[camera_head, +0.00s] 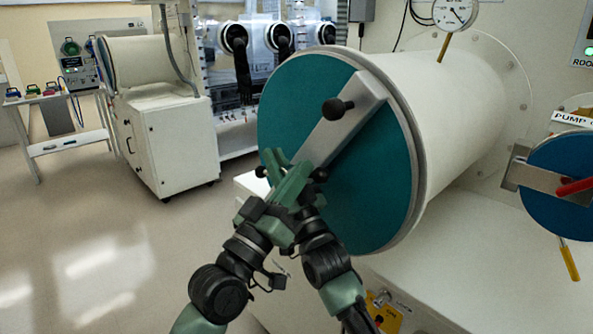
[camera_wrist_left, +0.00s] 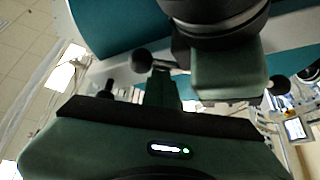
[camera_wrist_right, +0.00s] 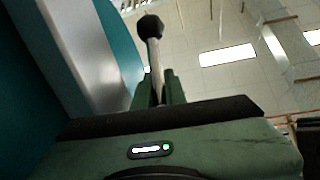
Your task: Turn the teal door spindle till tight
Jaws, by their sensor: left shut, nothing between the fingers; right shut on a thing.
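The round teal door (camera_head: 345,205) closes the end of a white cylinder. A grey bar (camera_head: 345,120) crosses its face and carries a black knob (camera_head: 337,108). The spindle's hub is hidden behind my grippers; black ball ends (camera_head: 262,171) show beside them. In the right wrist view my right gripper (camera_wrist_right: 158,92) is shut on a silver rod with a black ball end (camera_wrist_right: 150,26). My left gripper (camera_wrist_left: 163,90) is shut and empty close by, with a black ball (camera_wrist_left: 140,60) beside its fingers. Both grippers overlap in the head view. I cannot tell how tight the spindle is.
A dial gauge (camera_head: 454,13) stands above the cylinder. A white cabinet (camera_head: 165,140) and a small side table (camera_head: 70,142) stand at the left. The floor at left is clear.

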